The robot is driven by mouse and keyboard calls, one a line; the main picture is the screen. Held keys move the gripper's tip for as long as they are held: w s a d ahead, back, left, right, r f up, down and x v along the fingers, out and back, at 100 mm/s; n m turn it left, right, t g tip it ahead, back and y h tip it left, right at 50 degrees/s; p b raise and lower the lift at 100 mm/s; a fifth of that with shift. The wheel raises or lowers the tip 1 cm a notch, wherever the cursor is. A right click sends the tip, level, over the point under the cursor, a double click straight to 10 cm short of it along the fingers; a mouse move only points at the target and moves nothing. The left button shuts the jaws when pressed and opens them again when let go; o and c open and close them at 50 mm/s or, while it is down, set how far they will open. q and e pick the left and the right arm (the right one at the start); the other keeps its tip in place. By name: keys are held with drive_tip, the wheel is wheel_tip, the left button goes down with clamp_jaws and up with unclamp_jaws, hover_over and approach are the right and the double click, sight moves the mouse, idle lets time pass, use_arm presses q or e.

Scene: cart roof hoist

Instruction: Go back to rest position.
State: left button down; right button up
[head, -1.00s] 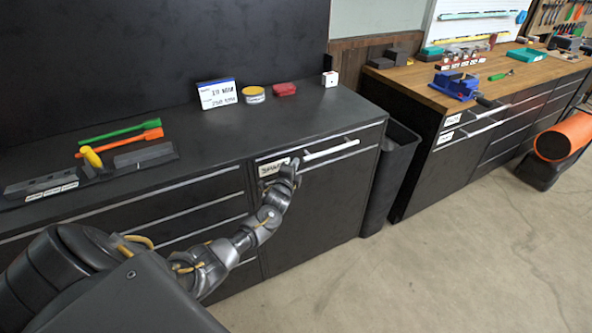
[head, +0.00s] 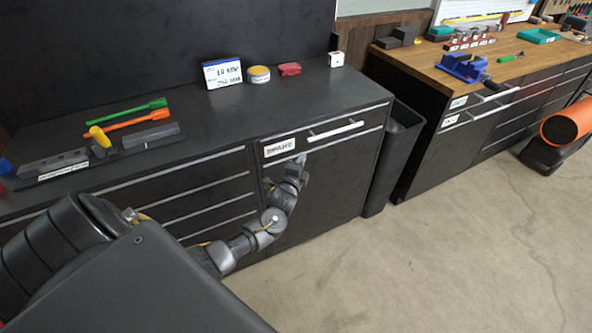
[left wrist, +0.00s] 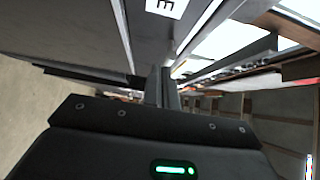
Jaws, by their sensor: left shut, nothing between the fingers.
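My left gripper (head: 299,160) is in front of the dark cabinet, just below the labelled top drawer (head: 350,138) and its light bar handle (head: 335,130). Its fingers are shut with nothing between them. In the left wrist view the two fingers (left wrist: 161,88) lie together, close to the dark cabinet front. The drawer is shut. My right gripper is in neither view.
The dark counter (head: 300,100) holds a white label box (head: 222,73), a yellow-topped tin (head: 259,75), a red item (head: 289,69) and a tool tray (head: 100,160). A black bin (head: 393,155) stands right of the cabinet. Concrete floor (head: 430,260) is open in front.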

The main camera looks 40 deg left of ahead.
use_arm(q)
drive_tip(key=v, duration=0.5)
drive_tip(key=shift+s+f, duration=0.15)
drive_tip(key=s+d+f+n+g+h, duration=0.1)
drive_tip(key=s+f+n+g, duration=0.3)
drive_tip(key=f, duration=0.7)
drive_tip(key=s+d+f+n+g+h, duration=0.1)
drive_tip(key=s+f+n, duration=0.1)
drive_tip(key=s+f, duration=0.6)
drive_tip(key=s+d+f+n+g+h, duration=0.1)
drive_tip(key=s+d+f+n+g, duration=0.15)
drive_tip(key=f, duration=1.05)
drive_tip(key=s+d+f+n+g+h, duration=0.1)
drive_tip(key=s+d+f+g, duration=0.2)
drive_tip(key=s, duration=0.9)
drive_tip(key=s+d+f+n+g, duration=0.1)
drive_tip(key=s+d+f+g, duration=0.1)
drive_tip(key=s+f, duration=0.5)
drive_tip(key=s+d+f+n+g+h, duration=0.1)
drive_tip(key=s+d+f+g, duration=0.2)
drive_tip(key=s, duration=1.5)
wheel_tip(320, 180, down, 2)
drive_tip(key=shift+s+d+f+g+h, duration=0.1)
drive_tip(key=shift+s+d+g+h, duration=0.25)
drive_tip(key=shift+d, duration=0.1)
